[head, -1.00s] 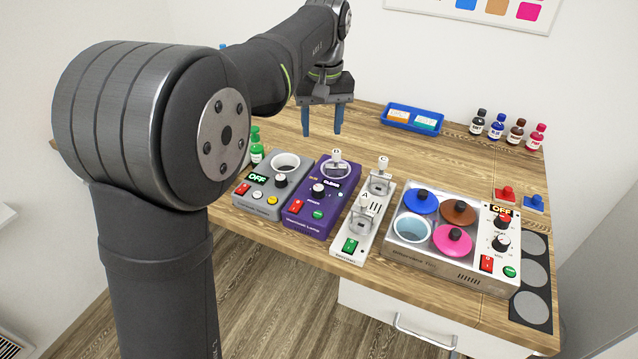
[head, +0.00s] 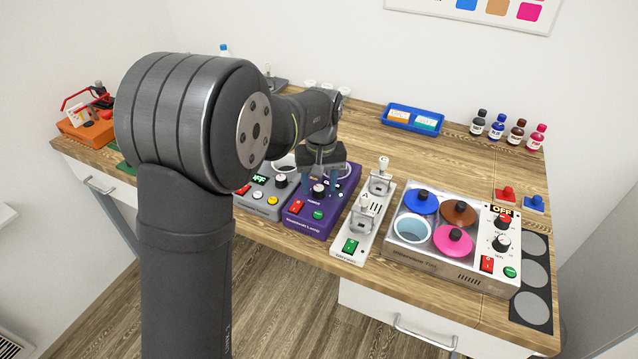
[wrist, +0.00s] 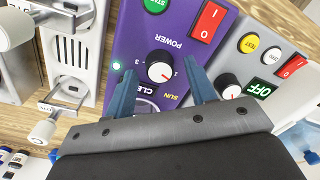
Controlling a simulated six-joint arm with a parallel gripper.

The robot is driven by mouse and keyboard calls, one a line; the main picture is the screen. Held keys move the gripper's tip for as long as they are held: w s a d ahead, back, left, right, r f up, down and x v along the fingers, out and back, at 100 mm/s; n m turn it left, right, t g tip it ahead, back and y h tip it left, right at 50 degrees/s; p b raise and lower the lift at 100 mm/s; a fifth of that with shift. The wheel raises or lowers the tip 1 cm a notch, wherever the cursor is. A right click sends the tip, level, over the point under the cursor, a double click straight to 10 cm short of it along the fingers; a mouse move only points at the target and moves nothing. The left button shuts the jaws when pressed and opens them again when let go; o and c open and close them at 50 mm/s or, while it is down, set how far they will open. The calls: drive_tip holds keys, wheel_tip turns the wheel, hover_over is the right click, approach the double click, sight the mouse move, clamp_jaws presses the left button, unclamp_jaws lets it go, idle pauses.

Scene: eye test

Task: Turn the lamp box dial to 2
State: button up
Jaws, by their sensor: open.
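The lamp box (head: 294,222) is purple and stands on the table between a grey box and a white box. It also shows upside down in the wrist view (wrist: 143,40). Its dial (wrist: 160,72) has a white face and a black skirt, with a red mark I cannot read surely; printed numbers 1 and 3 flank it. My gripper (wrist: 160,70) is open and empty, its blue fingers on either side of the dial, apparently apart from it. In the head view my gripper (head: 321,183) is over the dial and hides the lamp box's back part.
The grey box (head: 256,203), reading OFF, stands close on the left with its own knob. The white box (head: 350,247) with clear holders stands on the right. Beyond it is a steel box (head: 432,265) with coloured lids.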

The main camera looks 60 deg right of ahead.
drive_tip(key=shift+f, duration=0.25)
drive_tip(key=c, duration=1)
